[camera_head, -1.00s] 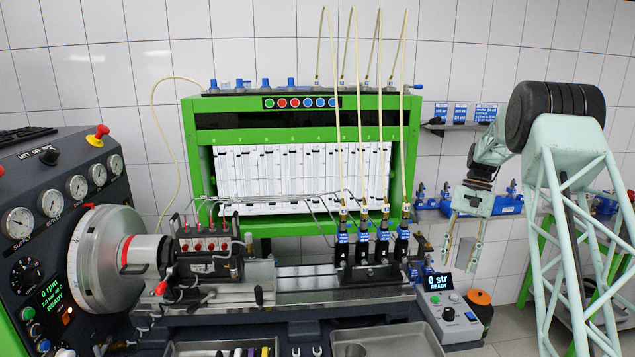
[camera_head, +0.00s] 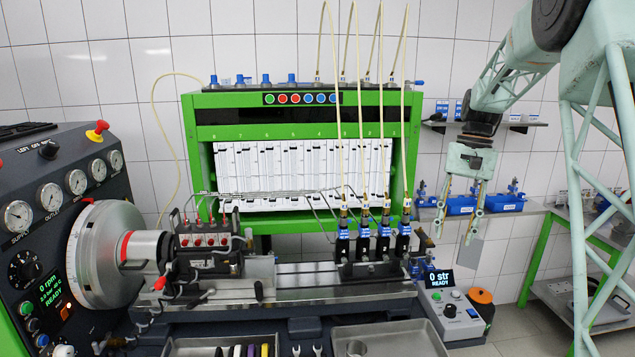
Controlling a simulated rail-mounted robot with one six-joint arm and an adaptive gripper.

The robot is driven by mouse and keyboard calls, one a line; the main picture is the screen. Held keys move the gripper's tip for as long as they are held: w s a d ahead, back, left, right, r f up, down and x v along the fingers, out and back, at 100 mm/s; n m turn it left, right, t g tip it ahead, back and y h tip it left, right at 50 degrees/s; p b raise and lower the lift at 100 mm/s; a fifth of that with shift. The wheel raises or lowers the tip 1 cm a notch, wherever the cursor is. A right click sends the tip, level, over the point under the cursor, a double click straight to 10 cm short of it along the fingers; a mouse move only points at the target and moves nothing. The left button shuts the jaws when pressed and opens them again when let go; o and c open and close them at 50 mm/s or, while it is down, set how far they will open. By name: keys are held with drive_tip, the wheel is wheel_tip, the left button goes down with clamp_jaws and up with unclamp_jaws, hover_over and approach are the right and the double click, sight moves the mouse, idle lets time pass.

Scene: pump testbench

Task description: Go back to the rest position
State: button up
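My gripper (camera_head: 455,238) hangs from my pale green arm at the right, pointing down. Its two fingers are apart, with nothing seen held between them. It is in front of the tiled wall, right of the green test bench (camera_head: 303,132) and above the control box (camera_head: 452,308) with the "0 str" display. A grey flat plate (camera_head: 470,255) shows behind or beside the right fingertip; I cannot tell whether it touches.
Several injectors (camera_head: 363,245) with tall thin hoses stand on the bench rail, left of my gripper. Blue parts (camera_head: 461,206) sit on a side shelf behind it. A small wall shelf (camera_head: 480,124) is near my arm. Metal trays (camera_head: 395,338) lie at the front.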

drive_tip(key=s+a+r+n+t+b, duration=0.1)
drive_tip(key=s+a+r, duration=0.3)
drive_tip(key=s, duration=0.4)
drive_tip(key=s+a+r+n+t+h+b, duration=0.1)
drive_tip(key=s+a+r, duration=0.3)
drive_tip(key=s, duration=0.5)
drive_tip(key=s+a+r+n+t+b, duration=0.1)
drive_tip(key=s+a+r, duration=0.3)
drive_tip(key=s, duration=0.4)
drive_tip(key=s+a+f+n+t+b, duration=0.1)
drive_tip(key=s+f, duration=0.1)
drive_tip(key=s, duration=0.6)
drive_tip(key=s+a+f+b, duration=0.1)
drive_tip(key=s+a+f, duration=0.1)
drive_tip(key=s, duration=0.7)
drive_tip(key=s+a+f+n+t, duration=0.1)
drive_tip(key=s+f, duration=0.2)
drive_tip(key=s, duration=0.5)
drive_tip(key=shift+s+a+f+n+t+b, duration=0.25)
drive_tip(key=shift+s+n+t+b, duration=0.05)
drive_tip(key=shift+s+b, duration=0.1)
drive_tip(key=shift+w, duration=0.1)
drive_tip(key=shift+c, duration=0.7)
